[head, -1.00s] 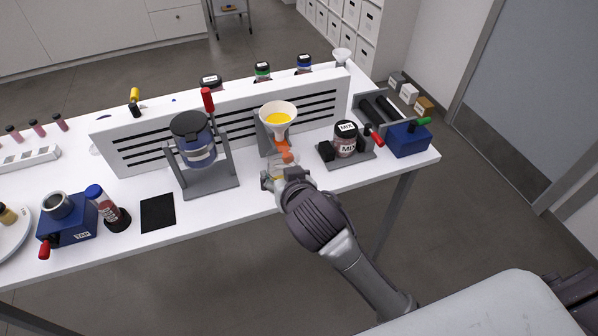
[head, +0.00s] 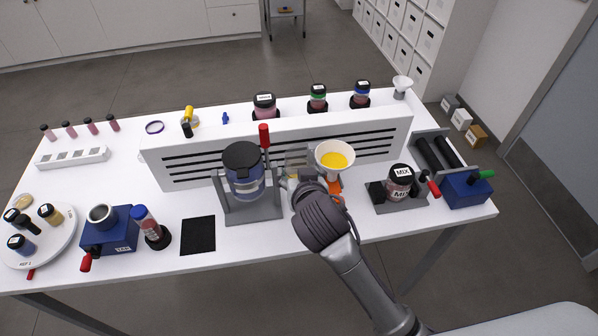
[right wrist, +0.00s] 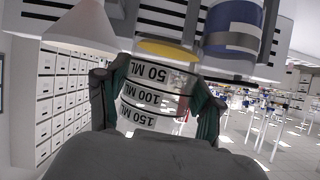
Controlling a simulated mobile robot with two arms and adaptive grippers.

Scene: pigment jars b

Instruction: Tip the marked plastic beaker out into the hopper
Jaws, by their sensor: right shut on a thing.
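My right gripper (head: 306,178) is shut on the marked plastic beaker, a clear cup whose upright body shows just left of the hopper (head: 334,158). In the right wrist view, which is upside down, the beaker (right wrist: 155,92) sits between both fingers (right wrist: 155,100). Its 50, 100 and 150 ML marks are readable, and yellow shows at its bottom end. The hopper is a white funnel with yellow inside; its pale cone also shows in the right wrist view (right wrist: 84,28). The gripper hides part of the beaker and the hopper's stand in the head view. My left gripper is not in view.
A slotted white panel (head: 375,145) stands behind the hopper. A blue jar in a grey frame (head: 243,172) with a red handle stands close to the left. A MIX jar (head: 399,182) on a grey base stands to the right. A black mat (head: 198,235) lies front left.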

